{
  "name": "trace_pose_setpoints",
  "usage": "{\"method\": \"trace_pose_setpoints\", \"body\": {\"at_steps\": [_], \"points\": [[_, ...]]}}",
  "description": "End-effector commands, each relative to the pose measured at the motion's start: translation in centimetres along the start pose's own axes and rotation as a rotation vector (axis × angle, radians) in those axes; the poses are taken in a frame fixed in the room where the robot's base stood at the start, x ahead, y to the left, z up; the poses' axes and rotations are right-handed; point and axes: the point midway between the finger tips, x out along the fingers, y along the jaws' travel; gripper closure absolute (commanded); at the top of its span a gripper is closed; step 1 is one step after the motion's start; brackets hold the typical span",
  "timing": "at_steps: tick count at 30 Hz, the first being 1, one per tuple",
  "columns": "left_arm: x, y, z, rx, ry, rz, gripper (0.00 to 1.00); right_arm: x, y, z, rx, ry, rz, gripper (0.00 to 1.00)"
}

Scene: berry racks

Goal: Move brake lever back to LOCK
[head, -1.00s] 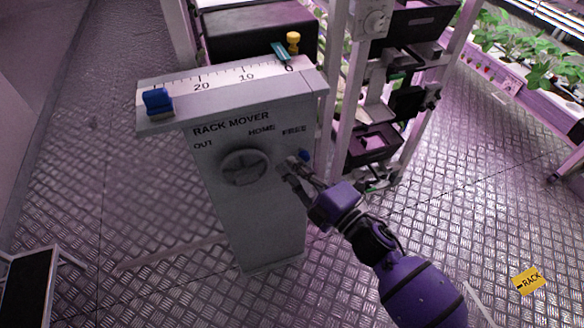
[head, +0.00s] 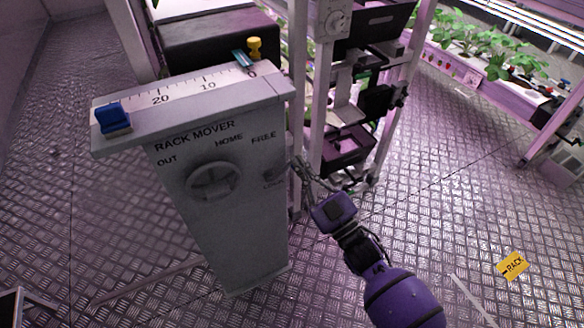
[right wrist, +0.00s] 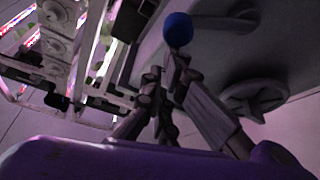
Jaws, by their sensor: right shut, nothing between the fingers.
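The rack mover panel (head: 215,225) is a grey pedestal with the words OUT, HOME and FREE and a round handwheel (head: 213,181). A darker slot area with a faint label lies below FREE. The brake lever's blue ball knob (right wrist: 178,30) shows in the right wrist view, just beyond my fingertips; I cannot tell whether they touch it. In the head view I cannot make the knob out. My right gripper (head: 299,167) is at the panel's right edge, beside the lever area. It also shows in the right wrist view (right wrist: 172,72), shut and empty. My left gripper is out of view.

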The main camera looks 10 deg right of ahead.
Motion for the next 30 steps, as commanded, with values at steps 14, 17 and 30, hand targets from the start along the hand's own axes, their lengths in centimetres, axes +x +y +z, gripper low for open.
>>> {"method": "trace_pose_setpoints", "body": {"at_steps": [14, 17, 30], "points": [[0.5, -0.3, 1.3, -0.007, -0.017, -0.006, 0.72, -1.1, 1.3, 2.7, 0.302, 0.0, 0.128, 1.0], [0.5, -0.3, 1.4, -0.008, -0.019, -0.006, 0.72, -1.2, 1.4, 3.0, 0.335, 0.0, 0.142, 1.0], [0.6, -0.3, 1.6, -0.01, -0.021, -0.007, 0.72, -1.4, 1.6, 3.4, 0.378, -0.001, 0.16, 1.0]]}}
